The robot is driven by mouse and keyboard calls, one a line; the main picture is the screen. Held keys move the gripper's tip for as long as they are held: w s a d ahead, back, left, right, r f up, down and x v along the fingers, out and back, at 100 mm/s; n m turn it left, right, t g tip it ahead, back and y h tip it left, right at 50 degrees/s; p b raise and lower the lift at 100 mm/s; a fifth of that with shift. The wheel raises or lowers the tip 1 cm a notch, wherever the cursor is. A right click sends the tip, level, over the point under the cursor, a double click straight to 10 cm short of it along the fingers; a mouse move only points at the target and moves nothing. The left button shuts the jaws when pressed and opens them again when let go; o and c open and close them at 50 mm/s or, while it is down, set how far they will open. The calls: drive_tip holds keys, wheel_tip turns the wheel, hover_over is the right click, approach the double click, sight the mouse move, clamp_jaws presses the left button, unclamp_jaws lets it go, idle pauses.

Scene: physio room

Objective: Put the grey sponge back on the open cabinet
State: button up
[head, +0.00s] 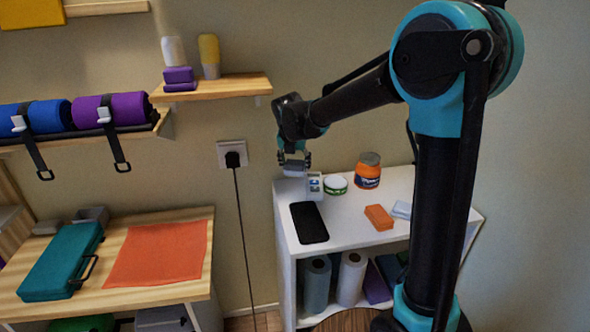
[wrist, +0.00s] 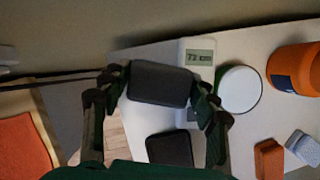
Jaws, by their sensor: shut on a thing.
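The grey sponge (wrist: 160,83) is a dark grey block in the wrist view, gripped across its width between the two fingers. My gripper (head: 294,158) is shut on it, and a small part of the sponge (head: 295,168) shows below the fingers in the head view. The open cabinet (head: 345,230) is white, with a flat top and open shelves below. My gripper is at the cabinet's back left corner, pointing down. The sponge appears above the top near that edge; I cannot tell whether it touches.
On the cabinet top are a white display device (head: 314,186), a green-rimmed tub (head: 335,185), an orange jar (head: 368,171), a black phone-like slab (head: 309,223), an orange block (head: 379,217) and a pale block (head: 402,210). A wall shelf (head: 225,87) hangs above left. The front middle of the top is clear.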

drive_tip(key=shift+f, duration=0.9)
drive_tip(key=shift+f, duration=0.6)
drive_tip(key=o, duration=1.2)
